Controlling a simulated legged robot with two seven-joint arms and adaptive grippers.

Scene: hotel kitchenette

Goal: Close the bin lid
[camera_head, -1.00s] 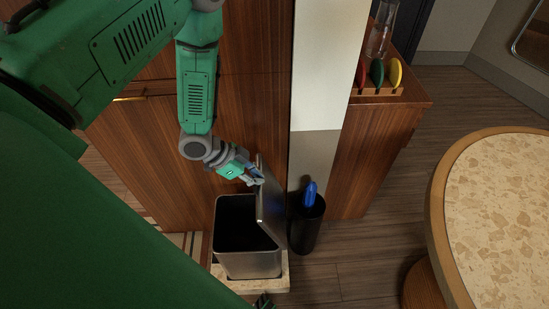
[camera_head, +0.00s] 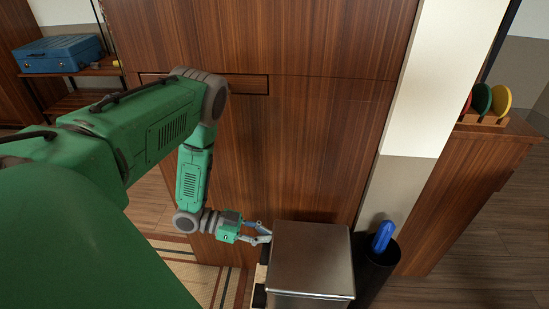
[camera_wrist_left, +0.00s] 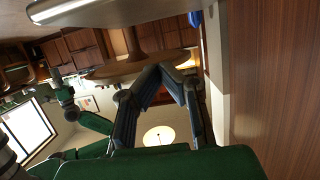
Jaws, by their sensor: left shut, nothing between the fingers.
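The metal bin (camera_head: 308,290) stands at the bottom middle of the head view. Its brushed-metal lid (camera_head: 312,252) lies flat across the top, and the bin's opening is hidden. My left gripper (camera_head: 266,234) is beside the lid's far left corner, shut and empty. Its fingertips are close to the lid's edge; I cannot tell whether they touch. In the left wrist view the gripper's fingers (camera_wrist_left: 180,68) come together at the tips, and a smooth grey metal surface (camera_wrist_left: 120,10) crosses the top. My right gripper is not in view.
A dark cylindrical holder (camera_head: 375,275) with a blue object (camera_head: 383,236) stands right of the bin. A wooden cabinet (camera_head: 310,150) rises behind the bin. A wooden counter (camera_head: 460,175) with coloured discs is at the right. A blue case (camera_head: 60,53) sits far left.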

